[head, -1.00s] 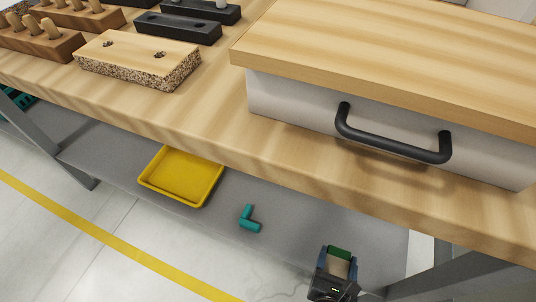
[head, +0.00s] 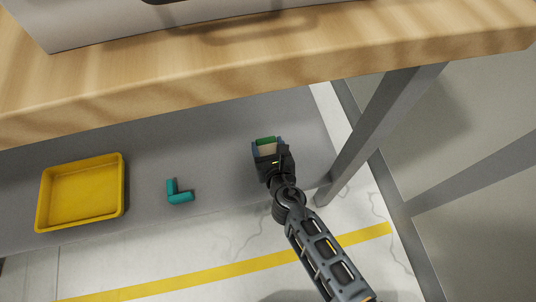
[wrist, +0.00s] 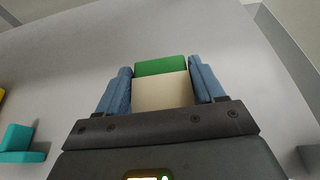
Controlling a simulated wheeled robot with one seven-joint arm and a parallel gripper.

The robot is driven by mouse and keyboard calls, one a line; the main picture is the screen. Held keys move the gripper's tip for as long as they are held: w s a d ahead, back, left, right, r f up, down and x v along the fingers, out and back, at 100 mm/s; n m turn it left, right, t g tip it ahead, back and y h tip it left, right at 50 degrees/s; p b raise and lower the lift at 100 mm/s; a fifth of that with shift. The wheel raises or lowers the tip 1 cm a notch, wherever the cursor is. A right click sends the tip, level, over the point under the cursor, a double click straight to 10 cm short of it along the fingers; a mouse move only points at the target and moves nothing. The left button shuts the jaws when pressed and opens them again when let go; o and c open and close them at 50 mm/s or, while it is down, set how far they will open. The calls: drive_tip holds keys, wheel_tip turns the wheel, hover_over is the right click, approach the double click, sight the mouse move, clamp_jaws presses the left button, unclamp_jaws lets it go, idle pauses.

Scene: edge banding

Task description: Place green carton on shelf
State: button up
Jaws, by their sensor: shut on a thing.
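The green carton (head: 266,141) has a green far part and a cream-coloured near face. It sits between the fingers of my gripper (head: 267,146), which is shut on it. In the wrist view the carton (wrist: 161,86) fills the gap between the two blue fingers of my gripper (wrist: 161,88). The grey lower shelf (head: 222,160) lies under the workbench, and my gripper holds the carton over its right part. I cannot tell whether the carton touches the shelf.
A yellow tray (head: 82,190) and a teal L-shaped piece (head: 179,192) lie on the shelf to the left. The wooden benchtop (head: 250,75) overhangs the shelf. A grey table leg (head: 375,135) stands right of my gripper. Bare shelf lies between the teal piece and my gripper.

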sight(268, 153)
drive_tip(key=shift+f+b, duration=1.8)
drive_tip(key=shift+f, duration=0.2)
drive_tip(key=shift+f, duration=0.1)
drive_tip(key=o, duration=1.1)
drive_tip(key=shift+r, duration=0.2)
drive_tip(key=p+v, duration=0.4)
drive_tip(key=v, duration=0.8)
